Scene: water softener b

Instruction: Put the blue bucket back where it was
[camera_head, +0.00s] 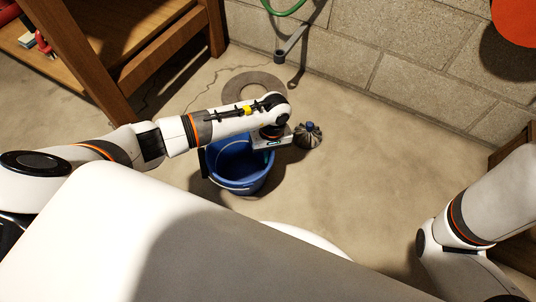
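The blue bucket (238,178) stands upright on the concrete floor near the middle of the camera_head view, with its open top facing up. A thin pale handle shows at its rim. My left arm reaches across from the left, above the bucket's far side. My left gripper (270,141) is over the bucket's far right rim. Its fingers are mostly hidden, so I cannot tell whether they are open or touch the rim or handle. My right arm shows at the lower right, but its gripper is out of view.
A dark ribbed object with a blue top (308,135) is just right of the bucket. A flat grey ring (254,84) lies on the floor behind. A wooden shelf (130,50) stands at upper left, a block wall (410,50) at the back.

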